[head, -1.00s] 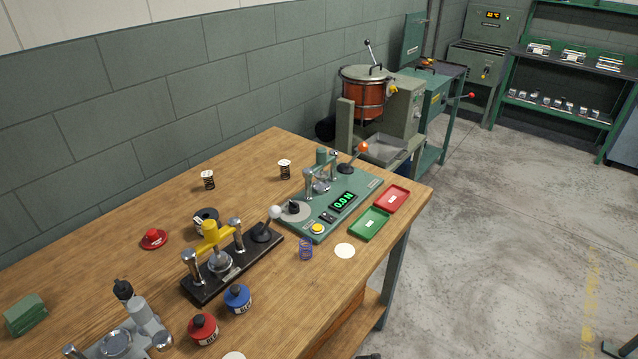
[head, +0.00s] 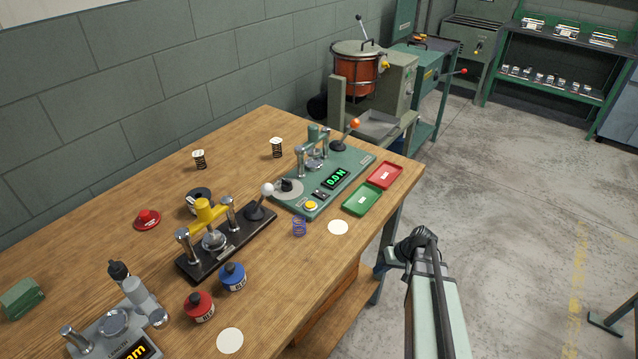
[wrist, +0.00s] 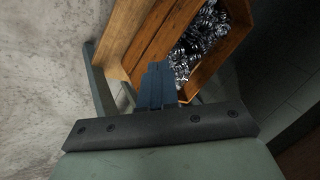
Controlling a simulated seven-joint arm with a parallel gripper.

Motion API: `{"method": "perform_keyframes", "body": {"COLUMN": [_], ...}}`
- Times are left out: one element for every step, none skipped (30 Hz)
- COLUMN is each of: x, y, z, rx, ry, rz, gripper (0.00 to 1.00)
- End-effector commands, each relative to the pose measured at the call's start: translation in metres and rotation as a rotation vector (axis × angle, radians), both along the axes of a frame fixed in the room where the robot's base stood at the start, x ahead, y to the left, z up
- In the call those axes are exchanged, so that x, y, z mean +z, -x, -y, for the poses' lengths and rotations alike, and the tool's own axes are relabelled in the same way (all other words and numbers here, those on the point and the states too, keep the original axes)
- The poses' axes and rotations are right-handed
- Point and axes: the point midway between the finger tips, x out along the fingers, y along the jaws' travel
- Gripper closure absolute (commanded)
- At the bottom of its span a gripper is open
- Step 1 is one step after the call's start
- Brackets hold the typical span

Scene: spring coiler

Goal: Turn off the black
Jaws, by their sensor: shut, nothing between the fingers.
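The task line names only "the black", so which thing it means is unclear. A black-based press (head: 228,243) with a yellow top, chrome posts and a white-ball lever stands mid-bench in the head view. My gripper (wrist: 158,85) is shut and empty in the wrist view, below bench-top height beside the bench, apart from all of these.
In the wrist view a wooden bin (wrist: 228,55) holds metal coils near my fingers. Red (head: 384,175) and green trays (head: 362,199) lie at the bench's right edge. Red (head: 199,307) and blue bottles (head: 232,277) stand in front of the press.

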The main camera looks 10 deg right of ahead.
Motion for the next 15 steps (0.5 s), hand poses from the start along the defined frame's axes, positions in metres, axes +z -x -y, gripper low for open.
{"method": "perform_keyframes", "body": {"x": [0.017,0.027,0.04,0.05,0.061,0.075,0.086,0.097,0.112,0.123,0.135,0.149,0.16,0.17,0.183], "y": [-0.016,-0.023,-0.032,-0.038,-0.045,-0.053,-0.058,-0.063,-0.07,-0.075,-0.079,-0.084,-0.087,-0.089,-0.093], "z": [0.017,0.024,0.035,0.043,0.051,0.063,0.071,0.08,0.091,0.1,0.108,0.119,0.127,0.133,0.141], "rx": [-0.008,-0.008,-0.01,-0.012,-0.013,-0.015,-0.015,-0.016,-0.017,-0.016,-0.018,-0.016,-0.016,-0.015,-0.012], "ry": [-0.004,-0.008,-0.011,-0.013,-0.013,-0.015,-0.014,-0.013,-0.012,-0.009,-0.007,-0.002,0.0,0.005,0.009], "rz": [0.05,0.077,0.115,0.143,0.172,0.209,0.239,0.266,0.304,0.333,0.36,0.397,0.422,0.445,0.476], "gripper": [1.0,1.0,1.0,1.0,1.0,1.0,1.0,1.0,1.0,1.0,1.0,1.0,1.0,1.0,1.0]}}
